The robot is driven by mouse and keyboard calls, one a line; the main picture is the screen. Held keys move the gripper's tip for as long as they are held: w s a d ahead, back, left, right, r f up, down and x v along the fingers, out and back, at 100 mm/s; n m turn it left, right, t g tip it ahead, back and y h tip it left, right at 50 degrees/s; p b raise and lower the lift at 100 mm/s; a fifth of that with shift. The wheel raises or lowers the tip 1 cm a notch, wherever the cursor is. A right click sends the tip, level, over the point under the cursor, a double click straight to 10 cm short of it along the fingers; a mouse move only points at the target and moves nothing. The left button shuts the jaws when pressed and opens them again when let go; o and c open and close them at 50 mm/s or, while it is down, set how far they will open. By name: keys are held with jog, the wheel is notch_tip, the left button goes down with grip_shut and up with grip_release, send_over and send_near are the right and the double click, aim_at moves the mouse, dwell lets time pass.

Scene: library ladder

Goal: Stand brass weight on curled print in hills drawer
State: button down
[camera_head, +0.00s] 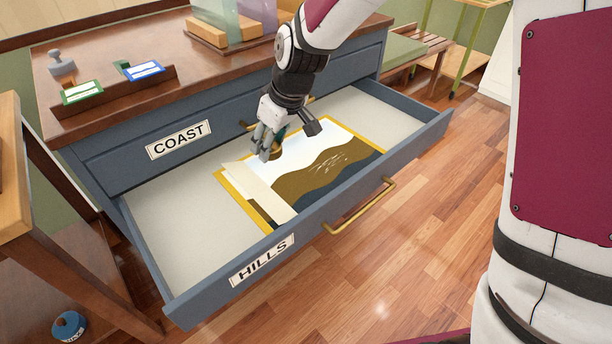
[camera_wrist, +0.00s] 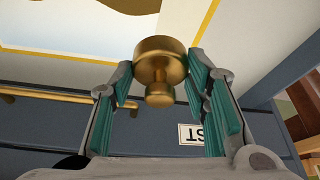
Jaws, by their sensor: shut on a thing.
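The brass weight (camera_wrist: 160,62) is a round gold body with a small knob, seen between the green-padded fingers in the wrist view. My gripper (camera_wrist: 158,88) is shut on it. In the head view my gripper (camera_head: 270,148) is inside the open HILLS drawer (camera_head: 172,225), over the far left part of the print. The print (camera_head: 325,178) has a yellow border and a brown hill shape. Its left edge (camera_head: 255,187) is curled up, showing its pale back. I cannot tell whether the weight touches the print.
The closed COAST drawer (camera_head: 180,139) is just behind and above. The cabinet top (camera_head: 130,60) carries a card holder with green and blue cards (camera_head: 145,70) and a grey stamp-like object (camera_head: 61,65). A wooden stand (camera_head: 50,205) is close on the left. A blue round object (camera_head: 68,326) is below it.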

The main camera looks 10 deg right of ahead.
jog(key=n+b, duration=0.2)
jog(key=b, duration=0.2)
send_over(254, 192)
jog(key=d, duration=0.2)
notch_tip(254, 192, down, 3)
jog(key=shift+y, duration=0.3)
jog(key=f+b, duration=0.1)
jog(key=f, duration=0.2)
jog(key=f+b, duration=0.1)
jog(key=f, duration=0.2)
jog(key=s+f+b, duration=0.1)
jog(key=f, duration=0.2)
jog(key=shift+a+f, duration=0.3)
jog(key=shift+f+b, duration=0.2)
jog(key=shift+b, duration=0.15)
jog(key=c, duration=0.9)
grip_release()
jog(key=shift+g, duration=0.3)
jog(key=shift+r, duration=0.15)
